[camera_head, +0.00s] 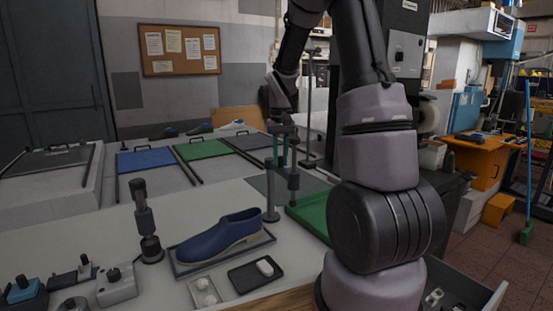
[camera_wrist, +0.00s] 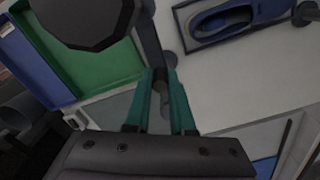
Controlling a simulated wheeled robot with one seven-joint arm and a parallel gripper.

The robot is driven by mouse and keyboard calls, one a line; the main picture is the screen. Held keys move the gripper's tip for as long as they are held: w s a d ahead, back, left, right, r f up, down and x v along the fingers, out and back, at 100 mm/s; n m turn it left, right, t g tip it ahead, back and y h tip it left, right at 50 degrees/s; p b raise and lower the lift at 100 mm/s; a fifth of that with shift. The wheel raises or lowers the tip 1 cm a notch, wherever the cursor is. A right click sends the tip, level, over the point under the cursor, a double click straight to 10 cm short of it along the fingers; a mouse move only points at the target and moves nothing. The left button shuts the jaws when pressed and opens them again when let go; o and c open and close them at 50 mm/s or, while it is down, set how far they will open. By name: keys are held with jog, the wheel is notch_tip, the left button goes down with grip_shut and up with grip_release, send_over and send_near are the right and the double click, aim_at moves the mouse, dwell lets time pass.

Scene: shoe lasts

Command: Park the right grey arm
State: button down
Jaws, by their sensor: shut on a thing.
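The right grey arm (camera_head: 293,181) stands at the right of the blue shoe, near an upright grey post (camera_head: 270,190) with a round base. My gripper (camera_head: 283,153) has teal fingers and is shut on the upper part of this arm. In the wrist view, the fingers (camera_wrist: 164,108) close on both sides of the grey part (camera_wrist: 161,90). A similar grey arm (camera_head: 145,222) stands upright at the left of the shoe. The blue shoe (camera_head: 218,234) lies in a shallow dark tray and also shows in the wrist view (camera_wrist: 222,22). The arm's lower end is partly hidden.
A green tray (camera_head: 308,218) lies just right of the post, partly behind my arm. A small black tray (camera_head: 255,275) with a white piece is in front of the shoe. Several small devices (camera_head: 117,287) stand front left. Blue and green mats (camera_head: 203,149) lie behind.

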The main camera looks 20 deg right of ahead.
jog(key=shift+w+d+n, duration=0.1)
jog(key=shift+d+n, duration=0.15)
jog(key=shift+n, duration=0.15)
jog(key=c, duration=0.8)
grip_release()
jog(key=shift+d, duration=0.1)
jog(key=shift+o, duration=0.2)
jog(key=shift+r, duration=0.1)
notch_tip(320, 180, up, 11)
jog(key=shift+f, duration=0.2)
